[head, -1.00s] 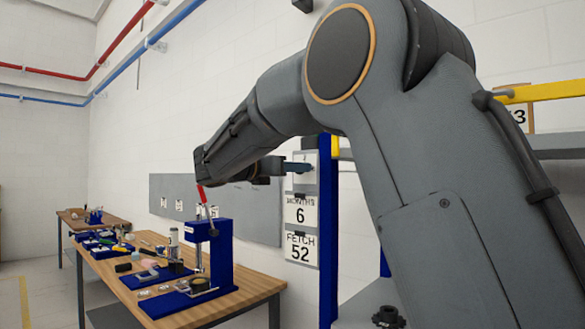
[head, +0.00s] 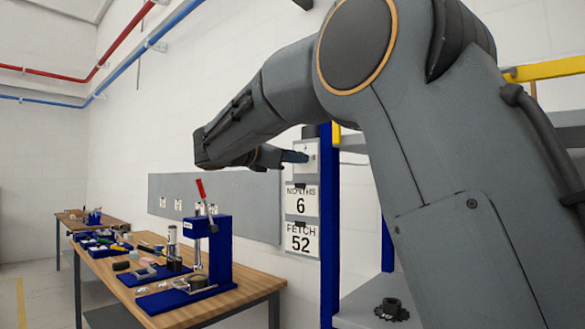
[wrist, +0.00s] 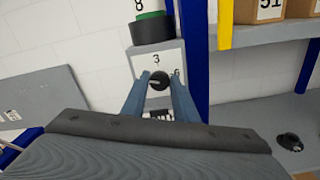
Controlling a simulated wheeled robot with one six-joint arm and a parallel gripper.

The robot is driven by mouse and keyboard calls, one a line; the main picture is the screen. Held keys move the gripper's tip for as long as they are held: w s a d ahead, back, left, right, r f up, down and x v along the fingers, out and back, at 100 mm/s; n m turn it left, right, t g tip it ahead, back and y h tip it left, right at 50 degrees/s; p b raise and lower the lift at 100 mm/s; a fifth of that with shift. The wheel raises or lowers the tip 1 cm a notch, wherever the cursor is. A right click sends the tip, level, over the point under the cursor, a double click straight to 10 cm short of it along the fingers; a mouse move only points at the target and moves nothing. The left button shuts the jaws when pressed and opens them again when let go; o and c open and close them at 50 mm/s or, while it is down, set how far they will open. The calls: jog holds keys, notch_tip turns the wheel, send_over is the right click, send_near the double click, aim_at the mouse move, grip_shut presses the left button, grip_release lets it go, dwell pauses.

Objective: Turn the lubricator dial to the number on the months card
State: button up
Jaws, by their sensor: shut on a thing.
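The months card (head: 301,199) hangs on the wall in the head view and reads 6. Above it is the pale dial plate (head: 311,150). In the wrist view the plate (wrist: 168,52) shows a 3 at the top and a 6 at the right, partly hidden by a finger. The dark round dial knob (wrist: 158,80) sits between the two blue fingers of my gripper (wrist: 160,77), which is shut on it. A light mark shows across the knob; its exact pointing is too small to tell. My gripper also shows in the head view (head: 295,157).
A card reading FETCH 52 (head: 301,239) hangs below. A dark cylinder with a green top (wrist: 150,30) is just above the plate in the wrist view. A blue post (head: 328,230) and shelves stand at the right. A workbench (head: 245,288) with a blue press is at the left.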

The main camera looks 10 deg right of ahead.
jog(key=shift+w+f+m+b, duration=0.1)
jog(key=shift+f+m+b, duration=0.05)
jog(key=shift+m+b, duration=4.95)
jog(key=shift+s+f+m+b, duration=0.1)
jog(key=shift+f+m+b, duration=0.05)
jog(key=shift+m+b, duration=5)
jog(key=shift+w+f+m+b, duration=0.1)
jog(key=shift+f+m+b, duration=0.05)
jog(key=shift+m+b, duration=4.95)
jog(key=shift+m+p, duration=0.75)
jog(key=shift+m, duration=0.2)
jog(key=o, duration=1)
jog(key=shift+r, duration=0.1)
